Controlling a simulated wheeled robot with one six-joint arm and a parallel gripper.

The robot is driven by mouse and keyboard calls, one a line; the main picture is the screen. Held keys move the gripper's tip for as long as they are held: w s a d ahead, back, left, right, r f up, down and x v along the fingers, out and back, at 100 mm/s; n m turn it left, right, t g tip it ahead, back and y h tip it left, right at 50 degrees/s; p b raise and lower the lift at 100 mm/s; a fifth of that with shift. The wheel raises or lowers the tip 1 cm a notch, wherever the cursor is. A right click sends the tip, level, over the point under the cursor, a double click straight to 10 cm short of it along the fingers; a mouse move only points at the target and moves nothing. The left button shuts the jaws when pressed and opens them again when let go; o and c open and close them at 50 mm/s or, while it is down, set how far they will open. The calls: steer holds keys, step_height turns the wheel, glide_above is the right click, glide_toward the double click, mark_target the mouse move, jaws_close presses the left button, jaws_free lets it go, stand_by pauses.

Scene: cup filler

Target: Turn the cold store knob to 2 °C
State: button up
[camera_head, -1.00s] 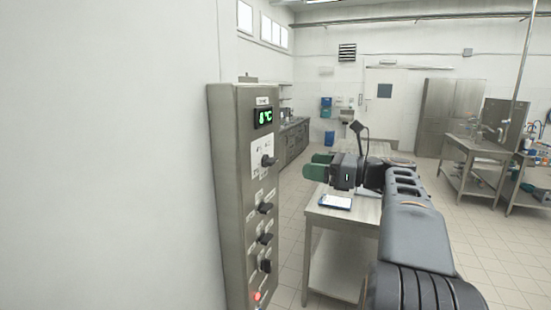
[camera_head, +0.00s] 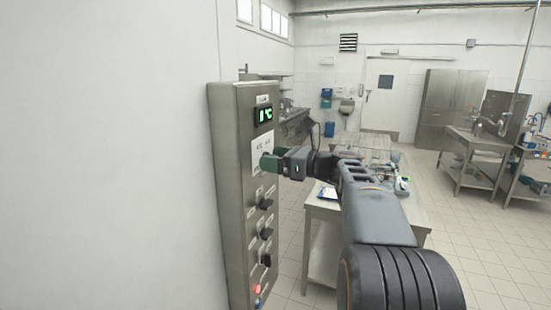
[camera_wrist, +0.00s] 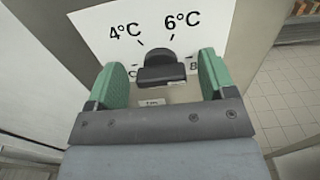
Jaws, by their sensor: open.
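The cold store knob (camera_wrist: 162,66) is dark, with a bar grip, on a white dial plate (camera_wrist: 90,38) in the wrist view. The marks 4 °C and 6 °C show above it; the lower marks are partly covered. My gripper (camera_wrist: 162,62) is open, its green fingers on either side of the knob, with gaps visible. In the head view my gripper (camera_head: 270,161) is at the dial and hides most of the knob. A green display (camera_head: 264,115) above shows a °C value; I cannot read its digit surely.
The steel control panel (camera_head: 229,200) stands against the white wall (camera_head: 110,150). Several other dark knobs (camera_head: 266,204) and a red light (camera_head: 257,289) are below the dial.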

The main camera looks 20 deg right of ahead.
steer(key=c, duration=0.9)
steer(key=shift+c, duration=0.2)
